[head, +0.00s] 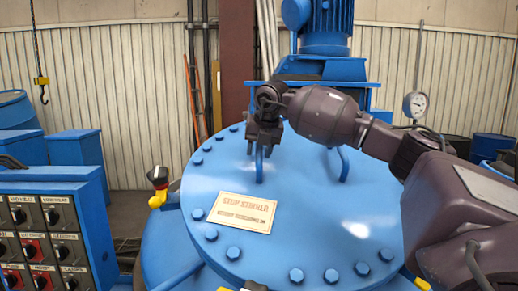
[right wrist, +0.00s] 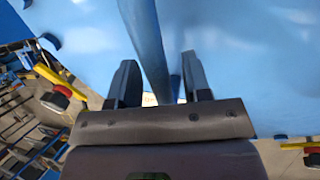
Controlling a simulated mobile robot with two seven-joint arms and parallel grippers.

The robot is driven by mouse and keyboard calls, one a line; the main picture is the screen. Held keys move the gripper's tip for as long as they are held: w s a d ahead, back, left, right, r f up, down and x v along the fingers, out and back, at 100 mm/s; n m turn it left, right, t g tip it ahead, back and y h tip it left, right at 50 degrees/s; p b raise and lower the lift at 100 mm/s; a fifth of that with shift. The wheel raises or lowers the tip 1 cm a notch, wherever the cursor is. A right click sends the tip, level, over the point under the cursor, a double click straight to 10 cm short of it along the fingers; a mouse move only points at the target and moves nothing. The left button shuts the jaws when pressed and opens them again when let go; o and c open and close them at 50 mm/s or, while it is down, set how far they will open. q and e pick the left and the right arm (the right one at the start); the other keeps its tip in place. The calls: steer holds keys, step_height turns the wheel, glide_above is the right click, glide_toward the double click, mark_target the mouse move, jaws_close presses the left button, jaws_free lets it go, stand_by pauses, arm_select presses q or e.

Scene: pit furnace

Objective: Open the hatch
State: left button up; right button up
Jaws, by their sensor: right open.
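The hatch (head: 310,230) is a round blue lid with bolts around its rim and a cream label plate (head: 242,212) on top. It has a blue bar handle (head: 259,168) under my right gripper and a second blue bar (head: 343,165) further right. My right gripper (head: 264,145) points down at the first handle. In the right wrist view its fingers (right wrist: 160,82) are apart, with the blue handle bar (right wrist: 148,45) passing between them. I cannot tell whether either finger touches the bar. My left gripper is in no view.
A control panel with knobs (head: 42,235) stands at the left. A yellow clamp with a black-and-red knob (head: 157,198) sits at the lid's left edge. A blue motor (head: 325,28) rises behind the lid, and a gauge (head: 416,104) stands behind my right arm.

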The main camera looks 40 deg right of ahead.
jaws_close()
stand_by(0.3)
